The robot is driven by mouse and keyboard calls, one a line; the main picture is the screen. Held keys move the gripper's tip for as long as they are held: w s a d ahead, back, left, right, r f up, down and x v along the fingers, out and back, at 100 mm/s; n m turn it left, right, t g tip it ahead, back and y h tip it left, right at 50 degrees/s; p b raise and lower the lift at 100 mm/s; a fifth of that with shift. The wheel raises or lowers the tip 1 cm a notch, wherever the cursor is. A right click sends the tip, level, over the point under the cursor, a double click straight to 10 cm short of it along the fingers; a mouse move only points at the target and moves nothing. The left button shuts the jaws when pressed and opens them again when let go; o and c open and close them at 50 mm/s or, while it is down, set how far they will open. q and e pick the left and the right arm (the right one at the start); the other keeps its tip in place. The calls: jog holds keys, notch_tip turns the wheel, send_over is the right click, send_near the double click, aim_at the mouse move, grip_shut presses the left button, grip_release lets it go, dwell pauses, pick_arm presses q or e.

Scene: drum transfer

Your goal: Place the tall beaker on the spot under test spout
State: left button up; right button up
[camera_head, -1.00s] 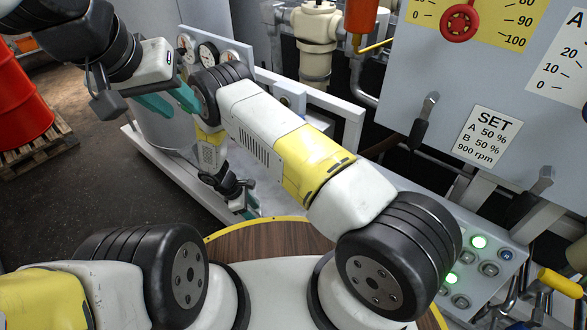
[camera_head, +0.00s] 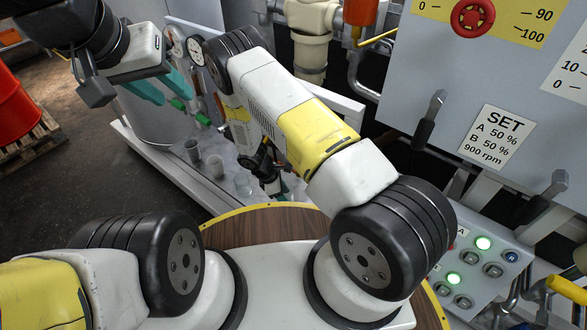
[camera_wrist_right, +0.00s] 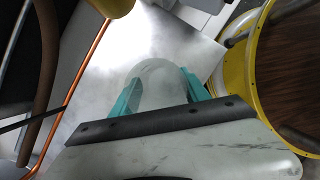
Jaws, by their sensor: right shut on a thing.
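In the right wrist view, a clear glass beaker (camera_wrist_right: 157,76) stands between the teal fingers of my right gripper (camera_wrist_right: 160,92), which is shut on it. The view looks along the gripper, so the beaker's height is hard to tell. In the head view my right gripper (camera_head: 281,190) is low over the metal bench, partly hidden by its own arm, and its beaker cannot be made out clearly. My left gripper (camera_head: 164,88) is raised at the upper left, its teal fingers apart and empty. The test spout and its spot cannot be made out.
Two grey cups (camera_head: 193,151) (camera_head: 215,166) and a clear glass (camera_head: 243,184) stand on the metal bench (camera_head: 190,185), left of my right gripper. Gauges (camera_head: 195,50) stand behind. A lit control panel (camera_head: 490,262) is at right, a red drum (camera_head: 17,110) far left.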

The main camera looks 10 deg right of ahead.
jog(key=d, duration=0.2)
jog(key=d+f, duration=0.1)
jog(key=d, duration=0.2)
jog(key=shift+s, duration=0.1)
jog(key=shift+f, duration=0.25)
jog(key=shift+f, duration=0.1)
jog(key=shift+a+f, duration=0.1)
jog(key=shift+f, duration=0.4)
jog(key=o, duration=1.3)
jog(key=shift+s+f, duration=0.1)
jog(key=shift+a, duration=0.1)
jog(key=v, duration=1.3)
jog(key=shift+d+r, duration=0.2)
jog(key=shift+d, duration=0.05)
